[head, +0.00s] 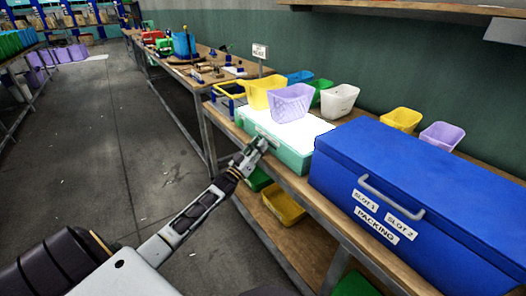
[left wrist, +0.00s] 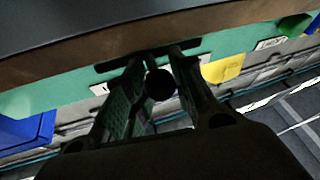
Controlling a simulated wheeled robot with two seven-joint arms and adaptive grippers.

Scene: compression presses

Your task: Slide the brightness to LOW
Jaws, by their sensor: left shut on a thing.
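A teal light box (head: 296,158) with a glowing white top stands on the bench, left of the blue chest. My left gripper (head: 258,146) is at its front face. In the left wrist view, my left gripper (left wrist: 158,88) is shut on a dark round slider knob (left wrist: 161,84). A dark slot (left wrist: 112,65) in the teal face runs behind the fingers and shows on both sides of them. My right gripper is not in view.
A blue chest (head: 430,175) labelled SLOT 1, SLOT 2 and PACKING stands right of the light box. A lower shelf holds a yellow bin (head: 283,205). The floor at left is clear.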

